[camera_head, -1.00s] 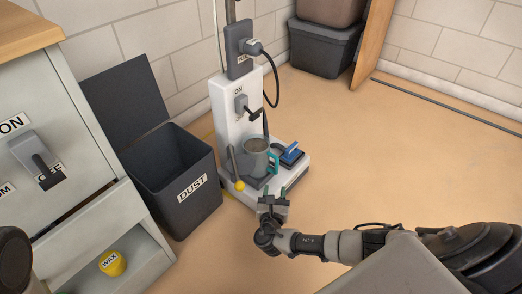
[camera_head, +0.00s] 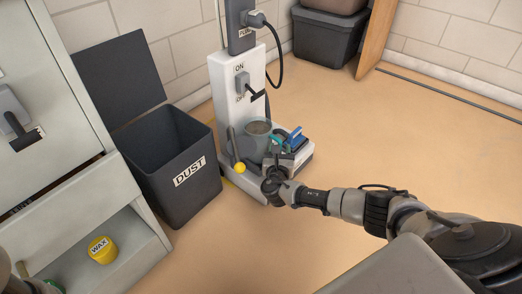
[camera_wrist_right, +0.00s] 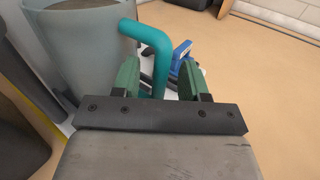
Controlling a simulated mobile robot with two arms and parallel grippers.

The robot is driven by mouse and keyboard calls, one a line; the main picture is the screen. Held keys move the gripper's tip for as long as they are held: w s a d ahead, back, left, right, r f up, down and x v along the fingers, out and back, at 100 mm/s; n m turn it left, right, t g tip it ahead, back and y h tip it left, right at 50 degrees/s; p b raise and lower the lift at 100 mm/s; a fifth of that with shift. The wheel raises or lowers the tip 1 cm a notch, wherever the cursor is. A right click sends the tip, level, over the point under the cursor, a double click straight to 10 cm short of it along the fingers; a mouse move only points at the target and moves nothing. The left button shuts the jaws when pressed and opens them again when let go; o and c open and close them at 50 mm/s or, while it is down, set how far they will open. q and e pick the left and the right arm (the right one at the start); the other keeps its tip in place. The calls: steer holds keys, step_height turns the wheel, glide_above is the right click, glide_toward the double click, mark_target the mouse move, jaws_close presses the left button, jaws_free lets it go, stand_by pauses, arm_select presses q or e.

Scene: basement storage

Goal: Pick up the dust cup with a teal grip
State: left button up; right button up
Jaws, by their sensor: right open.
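The dust cup (camera_head: 257,136) is a grey cup with brown-grey dust in it, seated on the white machine's base. In the right wrist view the cup (camera_wrist_right: 75,45) fills the upper left, and its teal grip (camera_wrist_right: 158,55) stands out to the right. My right gripper (camera_head: 280,150) is at the cup's right side and hides most of the grip in the head view. In the wrist view its green fingers (camera_wrist_right: 160,80) are open, one on each side of the grip's lower part. I cannot tell whether either finger touches it. My left gripper is not clearly in view.
The white machine (camera_head: 228,95) rises behind the cup, with a yellow-knobbed lever (camera_head: 239,168) left of the cup. A blue tool (camera_head: 296,134) lies right of it. An open DUST bin (camera_head: 190,195) and an open drawer with a yellow WAX tin (camera_head: 102,250) are left. Floor right is clear.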

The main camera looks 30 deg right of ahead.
steer(key=shift+c, duration=0.2)
jaws_close()
steer(key=shift+r, duration=0.1)
